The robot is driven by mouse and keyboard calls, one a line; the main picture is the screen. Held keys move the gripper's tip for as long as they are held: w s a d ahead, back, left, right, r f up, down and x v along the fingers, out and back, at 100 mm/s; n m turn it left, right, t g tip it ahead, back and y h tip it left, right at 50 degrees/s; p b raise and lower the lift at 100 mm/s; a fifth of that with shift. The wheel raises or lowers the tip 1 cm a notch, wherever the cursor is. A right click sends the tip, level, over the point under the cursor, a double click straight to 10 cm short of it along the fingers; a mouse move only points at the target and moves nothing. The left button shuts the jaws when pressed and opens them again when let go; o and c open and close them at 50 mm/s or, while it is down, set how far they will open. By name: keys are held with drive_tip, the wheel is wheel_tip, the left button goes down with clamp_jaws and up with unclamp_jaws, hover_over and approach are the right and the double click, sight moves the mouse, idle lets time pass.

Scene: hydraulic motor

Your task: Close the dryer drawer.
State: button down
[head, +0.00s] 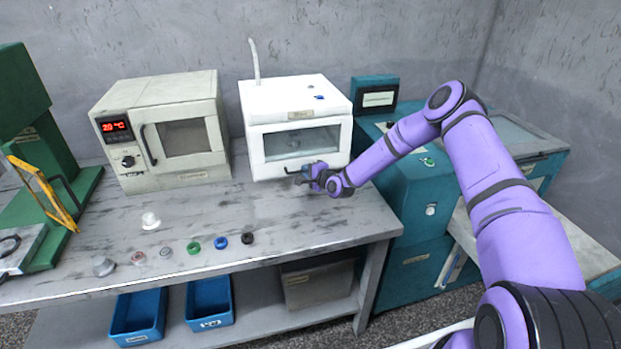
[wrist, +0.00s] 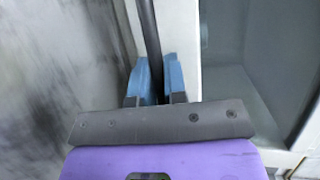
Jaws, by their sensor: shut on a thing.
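The dryer is a white box (head: 293,95) on the bench in the head view, with a windowed drawer front (head: 264,169) facing me. The drawer front also shows in the wrist view (wrist: 215,50), with its window on the right. I cannot tell how far the drawer stands out from the box. My gripper (head: 304,178) is at the lower edge of the drawer front. In the wrist view, its blue fingertips (wrist: 161,80) are shut on a dark bar handle (wrist: 148,30), one on each side. My gripper hides part of the handle in the head view.
A cream oven (head: 160,185) with a red display stands left of the dryer. Teal cabinets (head: 415,200) stand to the right, beneath my arm. Several small caps and rings (head: 220,242) lie along the bench front. The bench (head: 310,225) before the dryer is clear.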

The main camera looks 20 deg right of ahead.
drive_tip(key=shift+w+r, duration=0.1)
drive_tip(key=shift+w, duration=0.2)
drive_tip(key=c, duration=1.2)
unclamp_jaws()
drive_tip(key=shift+w, duration=0.15)
drive_tip(key=shift+r, duration=0.1)
drive_tip(key=v, duration=1.1)
drive_tip(key=shift+f, duration=0.25)
